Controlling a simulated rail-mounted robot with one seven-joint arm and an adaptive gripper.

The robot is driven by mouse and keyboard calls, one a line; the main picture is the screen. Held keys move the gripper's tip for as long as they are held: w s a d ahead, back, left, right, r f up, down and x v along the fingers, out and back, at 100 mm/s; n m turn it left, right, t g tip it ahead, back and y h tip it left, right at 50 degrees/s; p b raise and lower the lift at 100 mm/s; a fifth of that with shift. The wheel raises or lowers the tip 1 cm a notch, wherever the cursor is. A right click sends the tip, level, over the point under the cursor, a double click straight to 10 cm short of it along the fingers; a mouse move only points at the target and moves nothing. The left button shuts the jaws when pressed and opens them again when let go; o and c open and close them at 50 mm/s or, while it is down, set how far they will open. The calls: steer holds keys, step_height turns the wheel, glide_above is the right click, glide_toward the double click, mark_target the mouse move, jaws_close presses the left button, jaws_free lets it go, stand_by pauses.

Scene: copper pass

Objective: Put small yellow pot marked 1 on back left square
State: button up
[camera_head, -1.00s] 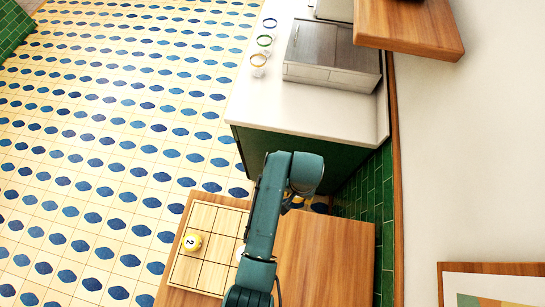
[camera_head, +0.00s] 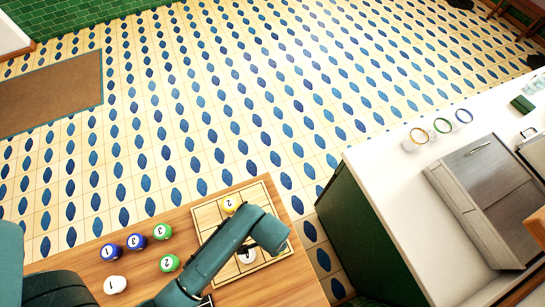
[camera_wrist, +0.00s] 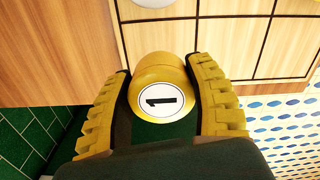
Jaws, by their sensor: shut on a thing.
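My gripper (camera_wrist: 160,85) has yellow ribbed fingers and is shut on the small yellow pot marked 1 (camera_wrist: 163,75), one finger on each side, in the wrist view. The label faces the camera. The board (camera_wrist: 255,47), light wood with dark lines making squares, lies beyond the pot in that view; the gap between them cannot be judged. In the head view the board (camera_head: 206,213) is on the wooden table, partly covered by my arm. The arm hides the gripper and held pot there.
A white pot (camera_head: 247,257) stands on the board. Left of the board on the table (camera_head: 75,262) are blue pots (camera_head: 111,252), green pots (camera_head: 169,263) and another white pot (camera_head: 115,284). A white counter (camera_head: 385,190) with jars and a metal box stands right.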

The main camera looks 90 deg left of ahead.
steer(key=shift+f, duration=2)
steer(key=o, duration=1.2)
steer(key=shift+f, duration=0.1)
